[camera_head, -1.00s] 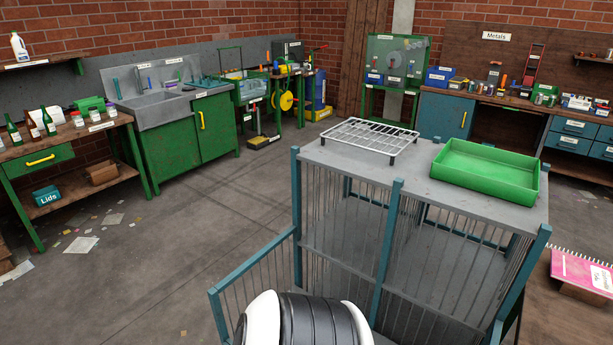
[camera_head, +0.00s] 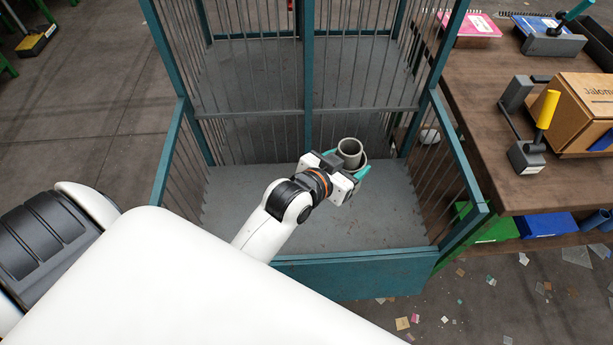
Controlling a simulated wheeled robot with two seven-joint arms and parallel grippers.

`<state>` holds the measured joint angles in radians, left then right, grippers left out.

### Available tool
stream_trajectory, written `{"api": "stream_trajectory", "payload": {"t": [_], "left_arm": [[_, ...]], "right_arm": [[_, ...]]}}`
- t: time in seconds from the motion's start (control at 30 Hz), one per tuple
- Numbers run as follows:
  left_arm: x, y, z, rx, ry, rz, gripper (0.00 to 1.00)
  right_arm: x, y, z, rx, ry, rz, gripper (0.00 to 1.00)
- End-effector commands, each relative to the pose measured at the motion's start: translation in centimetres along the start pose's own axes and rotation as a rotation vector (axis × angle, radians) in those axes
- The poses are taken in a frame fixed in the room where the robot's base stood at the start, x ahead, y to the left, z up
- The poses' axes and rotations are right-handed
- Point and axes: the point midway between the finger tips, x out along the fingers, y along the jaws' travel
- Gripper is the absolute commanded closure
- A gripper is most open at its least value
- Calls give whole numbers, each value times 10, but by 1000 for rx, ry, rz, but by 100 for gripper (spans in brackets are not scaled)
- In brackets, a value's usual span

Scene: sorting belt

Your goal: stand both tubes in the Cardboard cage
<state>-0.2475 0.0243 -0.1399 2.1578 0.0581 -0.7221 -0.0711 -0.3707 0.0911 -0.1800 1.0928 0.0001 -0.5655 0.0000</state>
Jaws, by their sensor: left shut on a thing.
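The teal-framed cage (camera_head: 350,282) with grey bars fills the middle of the head view, its front low and open at the top. No label reading Cardboard shows on it. My left gripper (camera_head: 345,170) reaches in over the cage floor, its teal fingers shut on a grey tube (camera_head: 350,148). The tube looks roughly upright with its open end toward the camera. I cannot tell whether its lower end touches the cage floor. No second tube shows clearly inside the cage. My right gripper is not in view.
A wooden bench (camera_head: 470,100) stands right of the cage, holding a cardboard box (camera_head: 585,105) and a yellow-handled tool (camera_head: 545,115). On its lower shelf are a blue bin (camera_head: 548,225) and blue cylinders (camera_head: 592,220). The cage floor (camera_head: 400,215) looks mostly clear. Scraps litter the floor.

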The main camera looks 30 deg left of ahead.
Motion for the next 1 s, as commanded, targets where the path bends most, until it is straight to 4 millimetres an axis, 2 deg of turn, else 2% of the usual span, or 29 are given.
{"api": "stream_trajectory", "payload": {"t": [0.03,0.2,0.4,0.53,0.73,1.0], "left_arm": [[18,-2,-33,11,-1,-18,60],[55,-6,-90,33,1,-73,60],[90,-7,-147,52,6,-121,60],[104,-6,-169,58,8,-139,60],[114,-6,-185,61,10,-150,60],[130,-5,-227,59,12,-149,60]], "right_arm": [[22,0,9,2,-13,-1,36],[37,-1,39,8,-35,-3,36],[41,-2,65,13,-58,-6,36],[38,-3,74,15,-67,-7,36],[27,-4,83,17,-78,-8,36],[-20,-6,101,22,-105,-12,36]]}}
